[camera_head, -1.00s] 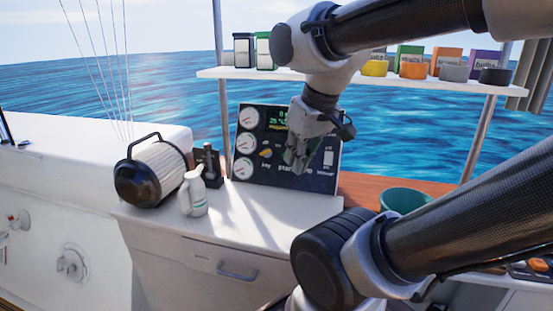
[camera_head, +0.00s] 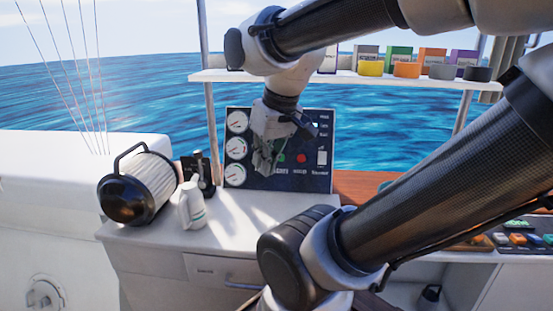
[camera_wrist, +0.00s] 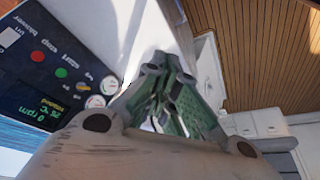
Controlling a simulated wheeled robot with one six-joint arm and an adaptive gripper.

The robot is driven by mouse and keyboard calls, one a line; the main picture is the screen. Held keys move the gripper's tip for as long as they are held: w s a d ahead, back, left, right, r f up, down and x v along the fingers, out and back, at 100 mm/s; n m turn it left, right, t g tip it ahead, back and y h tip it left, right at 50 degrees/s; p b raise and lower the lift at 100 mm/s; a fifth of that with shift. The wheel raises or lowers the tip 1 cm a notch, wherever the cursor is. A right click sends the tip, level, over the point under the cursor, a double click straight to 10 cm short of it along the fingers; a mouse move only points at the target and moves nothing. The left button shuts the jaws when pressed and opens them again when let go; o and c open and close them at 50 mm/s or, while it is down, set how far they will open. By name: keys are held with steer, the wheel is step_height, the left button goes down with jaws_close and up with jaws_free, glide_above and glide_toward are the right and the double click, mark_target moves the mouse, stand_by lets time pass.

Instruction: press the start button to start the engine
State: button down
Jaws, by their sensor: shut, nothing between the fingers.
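The dark engine panel (camera_head: 314,173) stands upright at the back of the white counter. It also shows at the left of the wrist view (camera_wrist: 20,88). The green button (camera_wrist: 62,73) is above the start label and beside the red button (camera_wrist: 38,56). In the wrist view the fingers (camera_wrist: 168,72) point away from the buttons.
An orange key switch (camera_wrist: 82,87), round gauges (camera_head: 236,148) and a display reading 0 rpm (camera_wrist: 43,120) are on the panel. A shelf (camera_head: 300,77) with boxes hangs above.

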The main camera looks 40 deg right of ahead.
mark_target(281, 157)
steer(key=w+d+f+m+y, duration=0.2)
steer(key=d+f+m+y, duration=0.1)
steer(key=f+m, duration=0.45)
steer(key=w+d+f+m+y, duration=0.2)
steer(key=d+f+m+y, duration=0.15)
steer(key=f+m, duration=0.35)
steer(key=w+d+r+m+t+h, duration=0.3)
steer(key=w+d+m+t+h, duration=0.3)
steer(key=w+d+m, duration=0.8)
steer(key=w+d+t, duration=0.1)
steer(key=t, duration=0.2)
steer(key=shift+w+d+m+t, duration=0.15)
steer(key=shift+d+m+t, duration=0.1)
steer(key=shift+m+t, duration=0.15)
steer(key=shift+f, duration=0.1)
steer(key=w+d+f, duration=0.3)
steer(key=w+d, duration=0.2)
steer(key=d, duration=0.1)
steer(key=shift+f, duration=0.35)
steer(key=shift+w, duration=0.15)
